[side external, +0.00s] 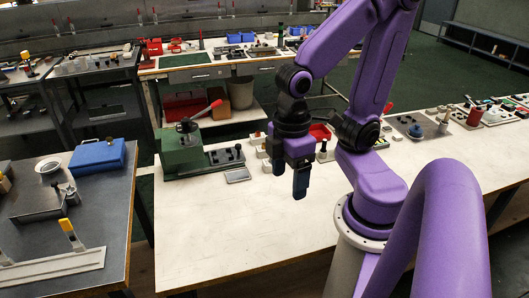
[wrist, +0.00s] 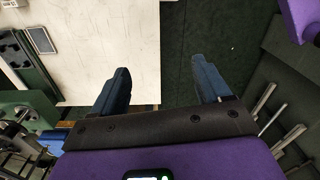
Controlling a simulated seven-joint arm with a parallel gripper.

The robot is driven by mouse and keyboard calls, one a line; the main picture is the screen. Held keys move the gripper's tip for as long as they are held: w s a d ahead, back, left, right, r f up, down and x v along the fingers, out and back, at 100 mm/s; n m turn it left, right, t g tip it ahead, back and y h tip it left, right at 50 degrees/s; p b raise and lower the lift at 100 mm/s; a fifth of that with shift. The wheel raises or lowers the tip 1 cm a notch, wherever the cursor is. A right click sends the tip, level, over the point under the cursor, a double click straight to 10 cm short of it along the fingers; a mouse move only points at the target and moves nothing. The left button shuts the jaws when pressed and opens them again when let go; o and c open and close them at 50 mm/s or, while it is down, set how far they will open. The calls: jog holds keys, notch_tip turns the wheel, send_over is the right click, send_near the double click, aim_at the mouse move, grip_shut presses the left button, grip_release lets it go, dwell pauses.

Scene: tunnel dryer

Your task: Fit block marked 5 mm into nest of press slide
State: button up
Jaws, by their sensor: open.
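My gripper (side external: 290,183) is open and empty, pointing down above the pale bench. In the wrist view its two dark blue fingers (wrist: 161,75) stand wide apart with nothing between them. A green press (side external: 182,150) with a red-tipped lever stands at the bench's back left, left of my gripper; part of it shows at the left edge of the wrist view (wrist: 25,105). A dark fixture (side external: 226,156) with cutouts lies beside it. I cannot make out the slide's nest. No 5 mm marking is readable; small blocks (side external: 258,141) sit partly behind my gripper.
A flat grey plate (side external: 238,175) lies in front of the fixture. A red tray (side external: 320,131) and a small knobbed piece (side external: 322,152) stand behind my gripper. The bench's front left (side external: 215,235) is clear. A separate metal table (side external: 105,225) stands at left.

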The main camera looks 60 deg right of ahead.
jog(key=w+d+f+m+g+y, duration=0.15)
jog(key=w+d+m, duration=0.25)
jog(key=w+m, duration=0.85)
jog(key=w+d+f+m+y, duration=0.3)
jog(key=w+d+m, duration=0.65)
jog(key=d, duration=0.25)
jog(key=w+d+f+m+t+y, duration=0.1)
jog(key=d+f+m+t, duration=0.1)
jog(key=d+m, duration=0.35)
jog(key=w+d+f+m+t+y, duration=0.1)
jog(key=d+f+m, duration=0.1)
jog(key=d, duration=0.7)
jog(key=s+d+f+m+t, duration=0.3)
jog(key=s+d+m, duration=0.1)
jog(key=d, duration=0.5)
jog(key=s+d+f+m+t, duration=0.2)
jog(key=s+d+m, duration=0.25)
jog(key=d, duration=0.35)
send_near(261, 153)
jog(key=shift+w+d+f, duration=0.25)
jog(key=shift+d+f, duration=0.5)
jog(key=shift+f, duration=0.05)
jog(key=shift+w+d+x, duration=0.1)
jog(key=shift+d+x, duration=0.05)
jog(key=shift+x, duration=1.5)
jog(key=shift+w+d+x, duration=0.1)
jog(key=shift+w+x, duration=0.05)
jog(key=shift+x, duration=1.5)
jog(key=c, duration=1.2)
